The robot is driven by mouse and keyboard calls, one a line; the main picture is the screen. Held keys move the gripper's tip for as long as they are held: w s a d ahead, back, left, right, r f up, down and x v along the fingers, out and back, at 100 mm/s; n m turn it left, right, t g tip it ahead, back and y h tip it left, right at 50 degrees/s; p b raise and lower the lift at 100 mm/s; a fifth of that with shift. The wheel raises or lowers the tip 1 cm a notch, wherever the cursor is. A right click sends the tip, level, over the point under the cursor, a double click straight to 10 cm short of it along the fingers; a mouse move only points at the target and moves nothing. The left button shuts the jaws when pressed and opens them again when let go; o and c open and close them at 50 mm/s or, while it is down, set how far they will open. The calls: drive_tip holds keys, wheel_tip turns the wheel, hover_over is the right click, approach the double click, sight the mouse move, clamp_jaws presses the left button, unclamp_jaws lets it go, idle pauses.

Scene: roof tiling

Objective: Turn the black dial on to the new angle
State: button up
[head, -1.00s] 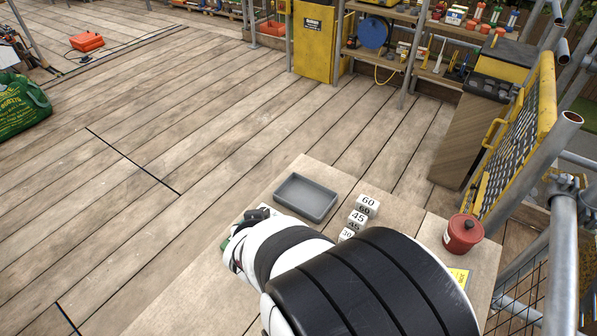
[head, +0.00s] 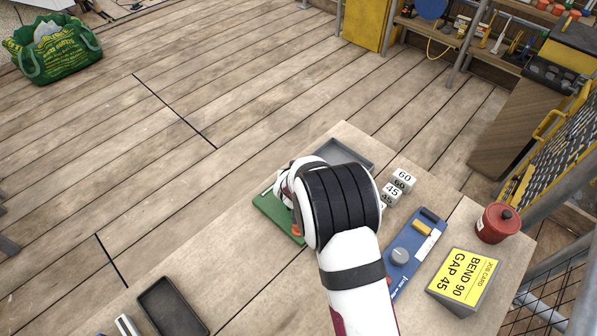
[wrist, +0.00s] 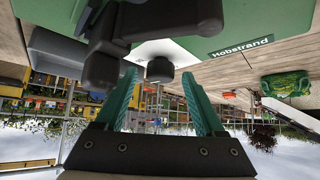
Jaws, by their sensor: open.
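My gripper (wrist: 160,75) is open in the wrist view, its two teal fingers apart. A small dark round knob (wrist: 159,69), which looks like the black dial, shows between the fingertips; I cannot tell whether the fingers touch it. Larger black parts (wrist: 100,62) of a tool stand just left of it, near a green base (wrist: 205,48) lettered "Hobstrand". In the head view the green base (head: 268,208) shows at the left of my arm, which hides my gripper and the dial. A yellow job card (head: 464,277) reads "BEND 90, GAP 45".
A blue tool (head: 405,275) with a grey knob lies right of my arm. White number blocks (head: 403,178) and a grey tray (head: 350,153) are behind. A red pot (head: 497,223) stands at the right, a dark tray (head: 172,308) at the front left.

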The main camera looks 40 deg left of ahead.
clamp_jaws()
drive_tip(key=shift+a+r+m+t+h, duration=0.1)
drive_tip(key=shift+a+m+t+h, duration=0.1)
drive_tip(key=shift+m+t+h, duration=0.6)
drive_tip(key=shift+m+h, duration=0.9)
drive_tip(key=shift+m, duration=0.8)
unclamp_jaws()
drive_tip(key=shift+s, duration=0.1)
drive_tip(key=v, duration=1.5)
drive_tip(key=shift+s, duration=0.4)
